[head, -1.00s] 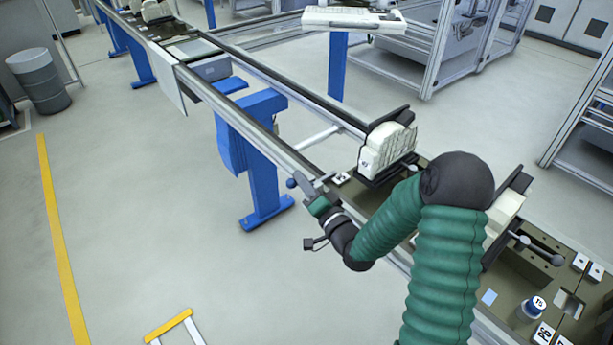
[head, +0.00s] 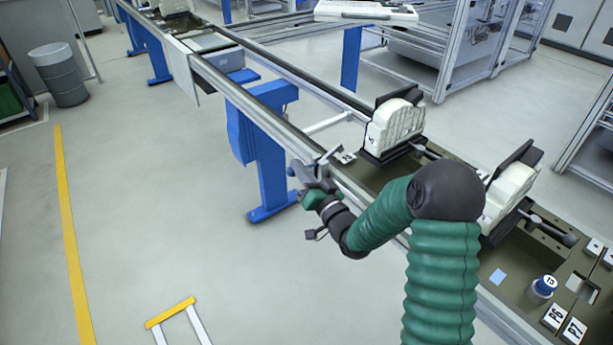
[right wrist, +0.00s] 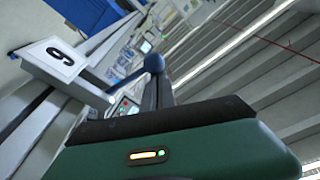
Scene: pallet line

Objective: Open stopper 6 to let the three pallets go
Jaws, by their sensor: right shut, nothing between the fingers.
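Stopper 6's white number card (right wrist: 60,57) shows at the left of the right wrist view, its digit turned. A blue ball knob (right wrist: 154,63) stands just beyond the dark end of my gripper there. In the head view, the small card (head: 345,157) lies on the rail beside the stopper. My right gripper (head: 300,173) is shut and empty at the conveyor's near rail, close to the stopper; contact is unclear. Two black pallets with white castings show: one upright casting (head: 397,124) past the gripper, another (head: 508,192) behind my arm. A third pallet cannot be made out. My left gripper is out of view.
A blue-capped jar (head: 544,287) stands at lower right. Grey floor is open on the left, with a yellow line (head: 68,230).

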